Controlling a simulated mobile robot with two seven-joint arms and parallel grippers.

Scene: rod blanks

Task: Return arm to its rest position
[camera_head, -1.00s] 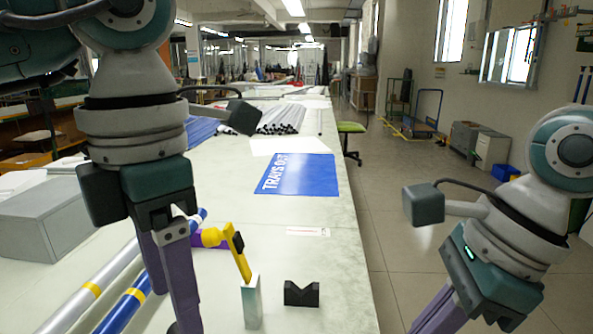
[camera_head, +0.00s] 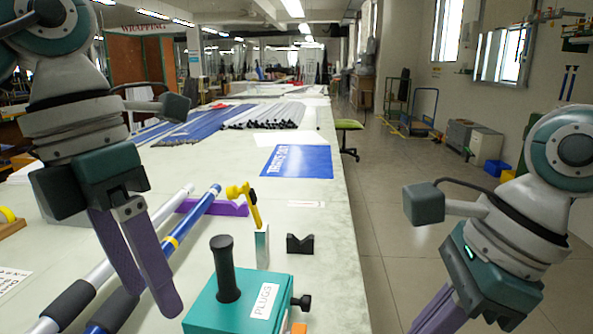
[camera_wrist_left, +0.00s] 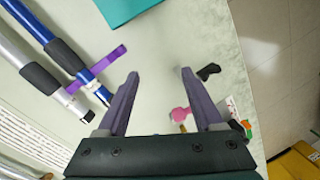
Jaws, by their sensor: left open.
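My left gripper (camera_head: 152,298) hangs on the left of the head view in front of the rods, its two purple fingers apart and empty. In the left wrist view its fingers (camera_wrist_left: 160,74) are spread above bare table. My right gripper (camera_head: 436,312) is low at the right, beyond the table's edge; its fingertips are cut off by the frame. A blue rod (camera_head: 195,215) and a silver rod (camera_head: 165,210), both with black sleeves, lie side by side at a purple rest (camera_head: 232,208). They also show in the left wrist view.
A teal PLUGS box (camera_head: 205,312) with a black handle stands at the front. Behind it are a yellow hammer-shaped piece (camera_head: 252,205), an upright block (camera_head: 262,248) and a black V-block (camera_head: 300,244). A blue mat (camera_head: 297,162) lies farther back. Open floor is right of the table.

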